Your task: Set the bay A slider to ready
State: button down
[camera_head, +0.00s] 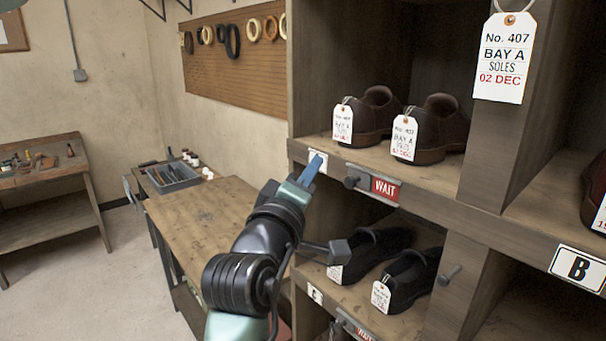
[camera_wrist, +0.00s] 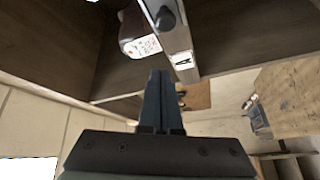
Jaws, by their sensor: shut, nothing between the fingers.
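The bay A slider is on the front edge of the upper shelf. Its dark knob (camera_head: 352,182) sits at the left of a red WAIT plate (camera_head: 386,188), and the knob also shows in the wrist view (camera_wrist: 165,18). The white bay A label (camera_wrist: 182,62) is left of the knob in the head view, partly hidden by my fingers. My gripper (camera_head: 314,163) is shut and empty, its fingertips left of the knob and apart from it. In the wrist view the shut fingers (camera_wrist: 159,75) point towards the label and knob.
Two brown tagged shoes (camera_head: 432,128) stand on the shelf above the slider. Dark shoes (camera_head: 410,278) stand in the lower bay, which has its own WAIT slider. A bay B label (camera_head: 577,268) is at right. A wooden bench (camera_head: 205,215) stands at left.

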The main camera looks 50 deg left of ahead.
aim_at(354, 181)
jog(key=shift+w+d+f+p, duration=0.4)
jog(key=shift+w+d+p, duration=0.15)
jog(key=shift+d, duration=0.15)
jog(key=shift+w+d+f+p, duration=0.45)
jog(key=shift+d+p, duration=0.1)
jog(key=shift+d, duration=0.15)
jog(key=d+p, duration=0.1)
jog(key=d, duration=0.1)
jog(key=d+p, duration=0.1)
jog(key=d, duration=0.2)
jog(key=shift+s+d, duration=0.2)
jog(key=shift+d, duration=0.15)
jog(key=shift+r, duration=0.1)
